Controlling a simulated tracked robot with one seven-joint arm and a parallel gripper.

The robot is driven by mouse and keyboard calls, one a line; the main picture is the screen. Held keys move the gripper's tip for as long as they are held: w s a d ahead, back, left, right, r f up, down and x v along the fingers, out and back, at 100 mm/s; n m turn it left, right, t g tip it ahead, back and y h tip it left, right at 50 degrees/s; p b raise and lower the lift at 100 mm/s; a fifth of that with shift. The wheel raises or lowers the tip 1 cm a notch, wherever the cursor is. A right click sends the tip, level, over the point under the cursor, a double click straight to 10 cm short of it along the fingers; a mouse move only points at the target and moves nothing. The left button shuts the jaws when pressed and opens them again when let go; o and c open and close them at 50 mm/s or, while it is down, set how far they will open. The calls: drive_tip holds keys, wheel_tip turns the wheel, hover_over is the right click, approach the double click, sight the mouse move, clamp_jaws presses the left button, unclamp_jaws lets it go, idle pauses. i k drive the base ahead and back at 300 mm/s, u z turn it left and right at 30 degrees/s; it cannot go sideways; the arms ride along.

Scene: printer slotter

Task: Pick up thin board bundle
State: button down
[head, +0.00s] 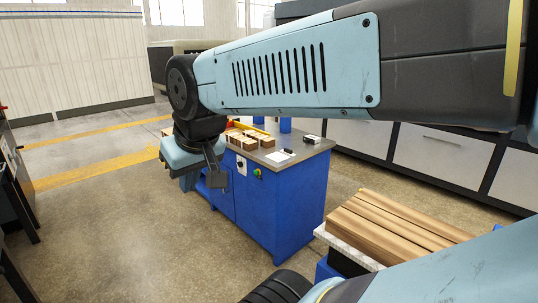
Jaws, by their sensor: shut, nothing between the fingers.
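My gripper (216,180) hangs at the end of my arm, left of centre, in front of the left side of a blue cabinet (292,205). It is shut and empty, and its fingertips show only as a small dark shape. Small light-brown bundles (262,142) lie on the grey cabinet top beside a yellow-orange piece (250,127), partly hidden by my arm. A stack of long brown boards (395,228) lies on a light-edged stand at the lower right, apart from my gripper. I cannot tell which of these is the thin board bundle.
A small white-and-dark device (312,139) and a white sheet with a dark item (281,155) lie on the cabinet top. Grey-fronted cabinets (440,160) line the back right. Open concrete floor (110,225) with yellow lines lies to the left. Dark equipment (14,170) stands at the left edge.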

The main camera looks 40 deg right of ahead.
sight(241, 141)
drive_tip(key=z, duration=0.35)
drive_tip(key=i, duration=0.9)
drive_tip(key=z, duration=0.95)
drive_tip(key=i, duration=0.45)
drive_tip(key=z, duration=0.15)
drive_tip(key=k, duration=0.9)
drive_tip(key=z, duration=0.2)
drive_tip(key=i, duration=0.9)
drive_tip(key=u, duration=0.05)
